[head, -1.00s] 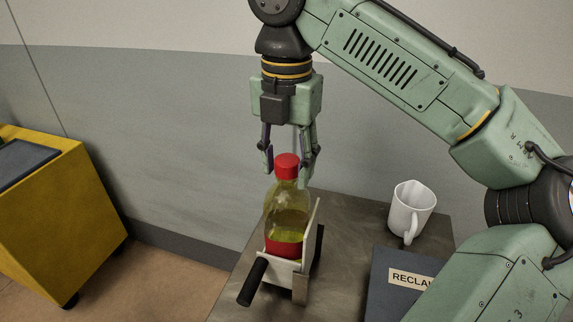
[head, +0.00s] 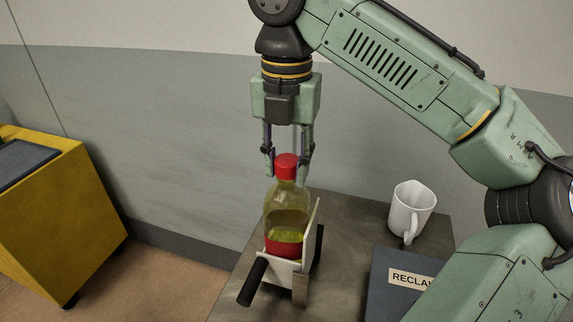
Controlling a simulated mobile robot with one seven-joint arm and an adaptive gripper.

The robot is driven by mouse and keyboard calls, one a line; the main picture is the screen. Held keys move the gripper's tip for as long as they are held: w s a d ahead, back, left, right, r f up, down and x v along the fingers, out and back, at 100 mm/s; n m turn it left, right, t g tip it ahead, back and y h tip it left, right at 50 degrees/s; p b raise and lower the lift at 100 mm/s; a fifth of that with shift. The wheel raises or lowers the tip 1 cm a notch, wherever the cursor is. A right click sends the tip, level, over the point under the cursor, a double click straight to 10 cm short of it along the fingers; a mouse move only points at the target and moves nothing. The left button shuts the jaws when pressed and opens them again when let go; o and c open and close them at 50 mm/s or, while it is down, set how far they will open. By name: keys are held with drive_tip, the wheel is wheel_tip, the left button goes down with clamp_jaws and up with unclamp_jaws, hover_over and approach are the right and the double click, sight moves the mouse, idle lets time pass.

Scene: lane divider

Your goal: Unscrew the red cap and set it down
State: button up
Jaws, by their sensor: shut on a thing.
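The red cap (head: 286,167) sits on top of a clear bottle (head: 287,210) with yellow-green liquid and a red band near its base. The bottle stands upright in a light holder (head: 285,268) with dark handles on the table. My gripper (head: 286,170) points straight down from above, with its fingers on either side of the cap, shut on it. The fingers' far sides and part of the contact are hidden.
A white mug (head: 411,208) stands on the dark table (head: 346,265) right of the bottle. A dark box with a partly hidden label (head: 393,285) lies in front of the mug. A yellow cabinet (head: 62,225) stands apart at the left.

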drive_tip(key=shift+n, duration=0.8)
drive_tip(key=shift+n, duration=0.9)
drive_tip(key=shift+n, duration=0.8)
drive_tip(key=shift+n, duration=0.9)
